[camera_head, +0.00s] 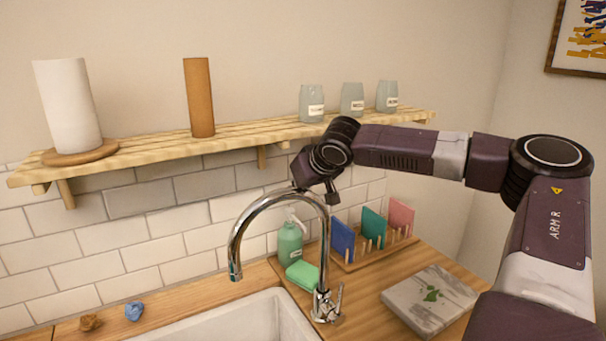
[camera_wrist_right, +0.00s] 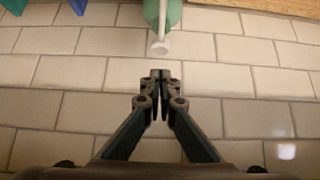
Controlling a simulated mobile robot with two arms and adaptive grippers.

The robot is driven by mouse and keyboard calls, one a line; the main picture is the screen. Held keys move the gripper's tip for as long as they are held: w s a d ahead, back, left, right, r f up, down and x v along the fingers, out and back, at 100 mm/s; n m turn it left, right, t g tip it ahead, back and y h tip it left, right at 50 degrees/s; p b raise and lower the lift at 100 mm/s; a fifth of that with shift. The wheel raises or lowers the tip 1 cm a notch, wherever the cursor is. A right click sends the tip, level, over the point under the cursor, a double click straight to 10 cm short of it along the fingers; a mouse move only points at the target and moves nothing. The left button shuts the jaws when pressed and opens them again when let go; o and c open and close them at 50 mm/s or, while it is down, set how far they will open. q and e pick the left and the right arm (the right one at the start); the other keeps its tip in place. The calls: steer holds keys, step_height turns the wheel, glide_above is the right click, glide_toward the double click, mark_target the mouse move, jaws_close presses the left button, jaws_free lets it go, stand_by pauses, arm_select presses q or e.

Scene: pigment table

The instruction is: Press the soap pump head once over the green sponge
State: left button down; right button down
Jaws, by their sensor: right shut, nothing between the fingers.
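The green soap bottle (camera_head: 289,243) stands by the tiled wall behind the sink, with a pale pump head (camera_head: 291,214) on top. The green sponge (camera_head: 302,274) lies in front of the bottle on the counter. My left gripper is out of view.
The chrome faucet (camera_head: 236,245) arches in front of the bottle, beside the white sink (camera_head: 240,318). A wooden rack (camera_head: 380,252) with coloured cards stands right of the bottle. A wooden shelf (camera_head: 240,134) with jars runs above. A marbled slab (camera_head: 425,300) lies at right.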

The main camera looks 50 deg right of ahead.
steer(key=b+v, duration=0.1)
steer(key=v, duration=0.7)
steer(key=shift+b, duration=0.35)
steer(key=shift+d, duration=0.15)
